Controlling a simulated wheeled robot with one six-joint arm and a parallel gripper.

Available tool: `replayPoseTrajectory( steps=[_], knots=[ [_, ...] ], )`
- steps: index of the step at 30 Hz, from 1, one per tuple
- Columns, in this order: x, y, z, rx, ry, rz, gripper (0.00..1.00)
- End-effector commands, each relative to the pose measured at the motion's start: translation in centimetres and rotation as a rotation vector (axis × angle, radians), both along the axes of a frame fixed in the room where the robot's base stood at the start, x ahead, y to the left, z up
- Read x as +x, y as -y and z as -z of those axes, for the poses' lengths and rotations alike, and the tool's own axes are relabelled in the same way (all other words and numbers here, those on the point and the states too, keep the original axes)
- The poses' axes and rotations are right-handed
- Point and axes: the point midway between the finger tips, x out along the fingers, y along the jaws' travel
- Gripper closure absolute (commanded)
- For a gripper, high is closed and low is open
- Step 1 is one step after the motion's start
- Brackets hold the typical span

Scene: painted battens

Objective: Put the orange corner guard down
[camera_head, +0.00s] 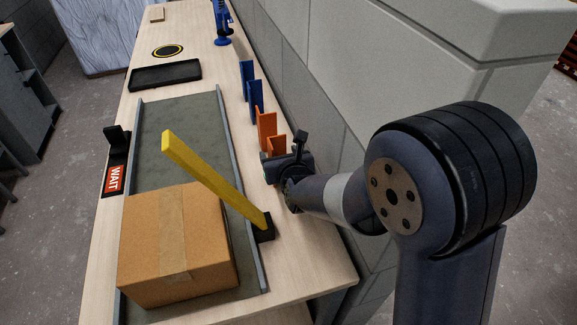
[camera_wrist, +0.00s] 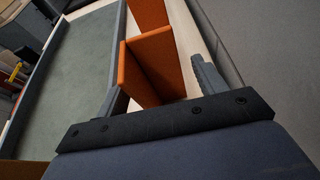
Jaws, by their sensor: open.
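Two orange corner guards stand upright in a row along the right side of the table, by the wall. The nearer orange corner guard (camera_head: 277,144) is at my gripper (camera_head: 284,158); the farther orange corner guard (camera_head: 266,124) is just beyond it. In the wrist view the nearer guard (camera_wrist: 160,62) shows as an angled piece between the two spread fingers of my gripper (camera_wrist: 158,82), and the farther guard (camera_wrist: 148,14) is behind it. My gripper is open. The guard's lower near part is partly hidden by the gripper in the head view.
Two blue corner guards (camera_head: 255,95) stand farther along the row. A grey conveyor (camera_head: 180,120) with a cardboard box (camera_head: 150,240) lies left, crossed by a raised yellow arm (camera_head: 205,170). A red WAIT sign (camera_head: 114,180) is at the left edge. A black tray (camera_head: 165,75) lies beyond.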

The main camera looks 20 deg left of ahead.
Motion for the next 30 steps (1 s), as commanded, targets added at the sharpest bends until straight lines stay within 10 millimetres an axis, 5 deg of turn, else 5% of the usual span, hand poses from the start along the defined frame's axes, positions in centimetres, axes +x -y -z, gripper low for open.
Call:
replayPoseTrajectory(
  steps=[18, 30],
  knots=[
    [-6.4, 5.3, -3.4, 0.001, 0.002, 0.0, 0.33],
    [-7.2, 6.0, -3.8, -0.001, -0.001, 0.0, 0.33]
  ],
)
